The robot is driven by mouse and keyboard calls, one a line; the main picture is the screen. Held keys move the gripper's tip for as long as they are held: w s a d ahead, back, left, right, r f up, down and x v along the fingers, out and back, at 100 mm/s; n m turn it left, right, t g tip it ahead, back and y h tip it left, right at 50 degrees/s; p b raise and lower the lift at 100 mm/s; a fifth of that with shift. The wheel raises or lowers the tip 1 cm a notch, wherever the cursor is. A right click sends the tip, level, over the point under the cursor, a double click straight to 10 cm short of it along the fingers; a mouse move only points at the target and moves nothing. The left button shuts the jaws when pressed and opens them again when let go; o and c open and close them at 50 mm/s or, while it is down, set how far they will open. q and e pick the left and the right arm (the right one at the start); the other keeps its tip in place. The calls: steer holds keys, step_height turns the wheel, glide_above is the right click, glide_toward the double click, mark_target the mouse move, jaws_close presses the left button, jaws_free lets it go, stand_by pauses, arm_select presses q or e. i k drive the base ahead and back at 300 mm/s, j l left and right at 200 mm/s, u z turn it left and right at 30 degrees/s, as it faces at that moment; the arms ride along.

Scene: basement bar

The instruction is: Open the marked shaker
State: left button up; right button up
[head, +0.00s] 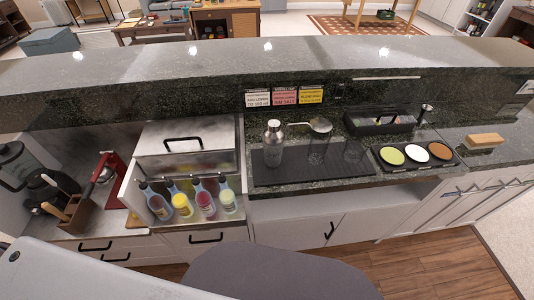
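A metal shaker (273,152) stands upright on the black bar mat (290,178) on the counter, left of centre in the head view. Its top (273,126) is in place, so it looks closed. Any mark on it is too small to make out. Neither of my grippers is in view.
Right of the shaker are a metal strainer-like tool (319,125) and clear glasses (353,151). A black tray holds three coloured discs (415,152). Several bottles (182,203) stand in front at left, below a metal lid (185,137). A raised stone ledge (220,62) runs behind.

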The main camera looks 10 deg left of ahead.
mark_target(273, 155)
steer(key=k+j+z, duration=0.2)
steer(key=j, duration=0.15)
steer(key=k+j+z, duration=0.2)
steer(key=j, duration=0.15)
steer(key=k+j+z, duration=0.2)
steer(key=j, duration=0.15)
steer(key=i, duration=0.05)
